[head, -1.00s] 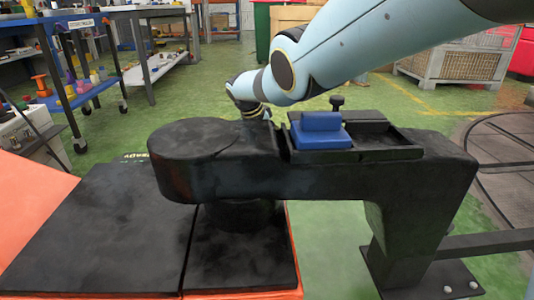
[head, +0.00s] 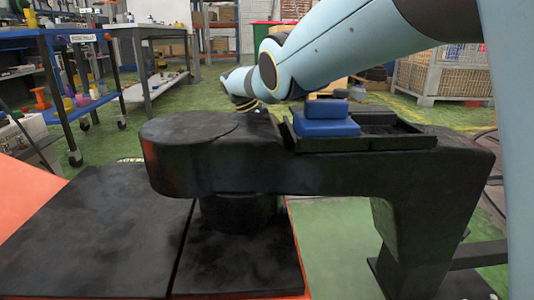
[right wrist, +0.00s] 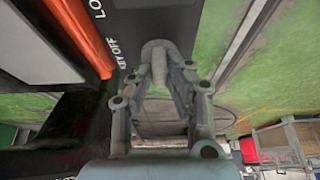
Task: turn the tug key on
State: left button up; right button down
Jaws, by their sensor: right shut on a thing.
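The tug key (right wrist: 159,62) shows in the right wrist view as a grey upright tab on a rounded base, beside a dark panel (right wrist: 118,18) lettered "KEY OFF". My right gripper (right wrist: 160,80) is shut on the key, with its two fingers on either side of it. In the head view my right arm comes in from the upper right and its wrist goes down behind the black tug body (head: 215,155). The gripper and key are hidden there. My left gripper is in neither current view.
A blue block (head: 325,128) sits on a black tray on top of the tug body. Workbenches with bottles stand at the left, and a wire crate (head: 445,75) stands at the back right. Green floor is open behind the tug.

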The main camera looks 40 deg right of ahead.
jog(key=shift+a, duration=0.1)
dwell(0.3)
jog(key=c, duration=1.3)
grip_release()
jog(key=v, duration=1.2)
